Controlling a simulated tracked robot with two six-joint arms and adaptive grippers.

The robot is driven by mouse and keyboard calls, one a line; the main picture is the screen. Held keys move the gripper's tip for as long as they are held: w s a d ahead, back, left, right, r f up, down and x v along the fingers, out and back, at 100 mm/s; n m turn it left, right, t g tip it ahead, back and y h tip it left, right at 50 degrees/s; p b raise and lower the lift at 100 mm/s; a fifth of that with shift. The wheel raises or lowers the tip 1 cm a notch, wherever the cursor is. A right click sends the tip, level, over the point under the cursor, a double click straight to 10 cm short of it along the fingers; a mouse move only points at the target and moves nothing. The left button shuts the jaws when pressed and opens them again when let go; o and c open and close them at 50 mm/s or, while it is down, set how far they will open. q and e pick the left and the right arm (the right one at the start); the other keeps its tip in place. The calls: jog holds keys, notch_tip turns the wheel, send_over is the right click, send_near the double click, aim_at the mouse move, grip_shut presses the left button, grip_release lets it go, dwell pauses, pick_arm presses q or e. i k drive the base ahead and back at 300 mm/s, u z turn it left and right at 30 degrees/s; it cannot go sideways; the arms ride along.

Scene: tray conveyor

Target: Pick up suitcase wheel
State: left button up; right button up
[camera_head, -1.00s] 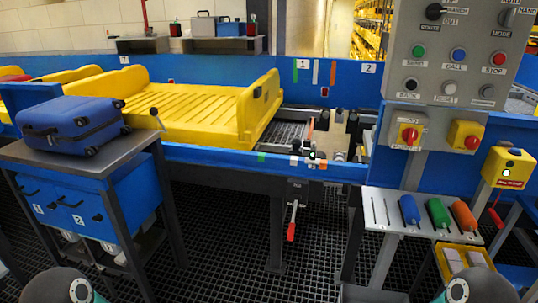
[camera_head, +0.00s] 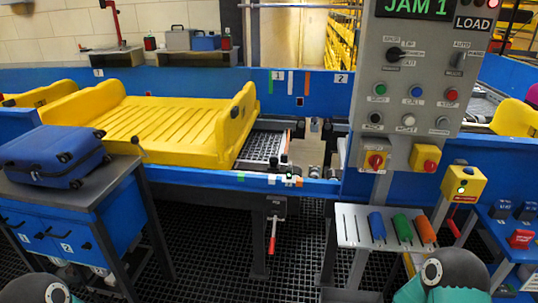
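A blue suitcase (camera_head: 45,152) lies flat on the grey top of a side table at the left. Small dark wheels show at its right end, one suitcase wheel (camera_head: 65,157) at the near upper corner and another (camera_head: 99,134) farther back. I cannot tell whether any wheel is loose. Only the upper links of my two arms show, at the bottom left and bottom right. Neither gripper is in view, and neither arm touches the suitcase.
A yellow tray (camera_head: 165,125) sits on the blue-sided conveyor behind the table. A control panel (camera_head: 415,75) reading "JAM 1" stands at the right. Below it, a slotted shelf (camera_head: 350,225) holds blue, green and orange handles. A red-handled lever (camera_head: 272,237) hangs under the conveyor.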

aim_at(273, 160)
jog(key=i, duration=1)
jog(key=u, duration=0.3)
jog(key=i, duration=1.05)
jog(key=u, duration=0.3)
